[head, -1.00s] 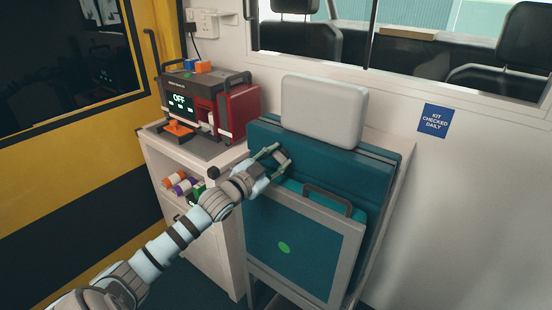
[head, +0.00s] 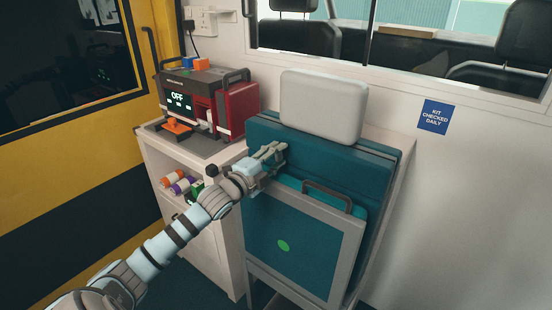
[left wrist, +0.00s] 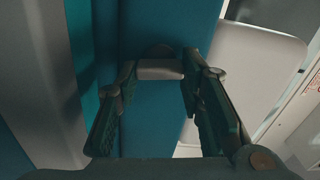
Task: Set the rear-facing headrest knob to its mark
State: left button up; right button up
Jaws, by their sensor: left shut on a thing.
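The grey-white headrest (head: 323,106) stands above the teal backrest (head: 345,170) of the folded seat. My left gripper (head: 276,150) is at the upper left part of the backrest, below and left of the headrest. In the left wrist view its two dark fingers (left wrist: 160,72) are shut on a small pale-topped knob (left wrist: 160,69) against the teal surface. The fingers stand either side of the knob, and its base is in shadow. I cannot make out a mark or a pointer on it. In the head view the knob is hidden by the gripper. My right gripper is not in view.
The folded seat panel with a dark handle (head: 328,190) and a green dot (head: 284,245) is just below my gripper. A cabinet (head: 185,240) at left carries a red and grey device (head: 232,108) reading OFF. A blue sign (head: 436,117) is on the right wall.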

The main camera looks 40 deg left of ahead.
pick_arm(q)
jog(key=shift+r+m, duration=0.1)
jog(key=shift+m, duration=0.8)
jog(key=o, duration=0.9)
jog(key=shift+o, duration=1.3)
jog(key=shift+w, duration=0.1)
